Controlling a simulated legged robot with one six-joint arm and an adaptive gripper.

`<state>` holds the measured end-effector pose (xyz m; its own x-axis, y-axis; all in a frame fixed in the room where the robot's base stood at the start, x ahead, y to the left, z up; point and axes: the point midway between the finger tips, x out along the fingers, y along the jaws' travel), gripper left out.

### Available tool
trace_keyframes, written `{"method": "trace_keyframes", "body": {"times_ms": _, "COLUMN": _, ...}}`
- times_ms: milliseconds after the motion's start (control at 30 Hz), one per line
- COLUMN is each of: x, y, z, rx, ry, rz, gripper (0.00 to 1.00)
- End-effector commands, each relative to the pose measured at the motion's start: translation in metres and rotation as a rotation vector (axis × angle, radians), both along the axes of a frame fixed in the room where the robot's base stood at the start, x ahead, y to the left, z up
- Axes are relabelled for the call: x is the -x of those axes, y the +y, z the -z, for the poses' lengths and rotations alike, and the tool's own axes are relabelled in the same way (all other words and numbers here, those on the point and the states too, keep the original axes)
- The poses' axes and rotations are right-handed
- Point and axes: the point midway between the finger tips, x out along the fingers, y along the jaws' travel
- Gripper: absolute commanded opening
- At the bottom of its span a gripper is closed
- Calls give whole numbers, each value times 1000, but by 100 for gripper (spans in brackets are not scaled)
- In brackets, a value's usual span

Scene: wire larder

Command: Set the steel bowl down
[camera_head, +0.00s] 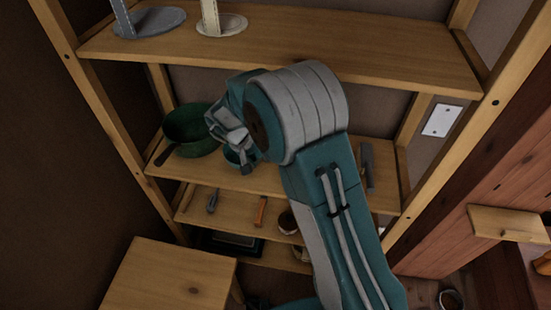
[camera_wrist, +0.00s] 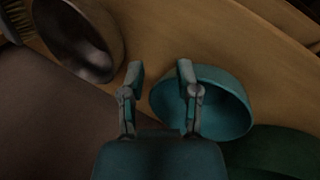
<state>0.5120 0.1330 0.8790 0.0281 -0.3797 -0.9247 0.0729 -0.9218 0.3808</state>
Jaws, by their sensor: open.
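A dark grey-brown bowl with a metallic sheen (camera_wrist: 84,40), which looks like the steel bowl, rests on the wooden shelf at upper left in the wrist view. In the head view I cannot make it out; my arm may hide it. My gripper (camera_wrist: 160,71) is open, its fingertips apart. The left finger is outside a teal bowl (camera_wrist: 225,105), and the right finger overlaps that bowl's left part. I cannot tell whether they touch. In the head view my gripper (camera_head: 241,160) is over the middle shelf, by the teal bowl (camera_head: 231,156).
A large dark green bowl (camera_head: 187,128) stands on the middle shelf (camera_head: 265,184), left of the teal bowl. The upper shelf (camera_head: 380,50) hangs above my gripper. A bristled brush (camera_wrist: 15,22) lies beside the metallic bowl. A wooden table or stool (camera_head: 172,278) stands in front.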

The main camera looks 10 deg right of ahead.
Motion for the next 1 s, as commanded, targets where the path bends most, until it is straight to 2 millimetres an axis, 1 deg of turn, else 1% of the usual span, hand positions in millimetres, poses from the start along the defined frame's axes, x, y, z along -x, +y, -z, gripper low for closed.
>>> {"method": "trace_keyframes", "body": {"times_ms": 33, "x": 0, "y": 12, "z": 0, "rx": 0, "ry": 0, "rz": -5, "gripper": 43}}
{"method": "trace_keyframes", "body": {"times_ms": 100, "x": 2, "y": 26, "z": 0, "rx": 0, "ry": -1, "rz": -4, "gripper": 43}}
{"method": "trace_keyframes", "body": {"times_ms": 200, "x": 3, "y": 41, "z": 0, "rx": -1, "ry": 0, "rz": -3, "gripper": 43}}
{"method": "trace_keyframes", "body": {"times_ms": 300, "x": 4, "y": 52, "z": 0, "rx": -1, "ry": 0, "rz": -1, "gripper": 43}}
{"method": "trace_keyframes", "body": {"times_ms": 433, "x": 4, "y": 57, "z": 0, "rx": -1, "ry": 0, "rz": 1, "gripper": 43}}
{"method": "trace_keyframes", "body": {"times_ms": 1000, "x": 4, "y": 57, "z": 0, "rx": 0, "ry": 0, "rz": 0, "gripper": 43}}
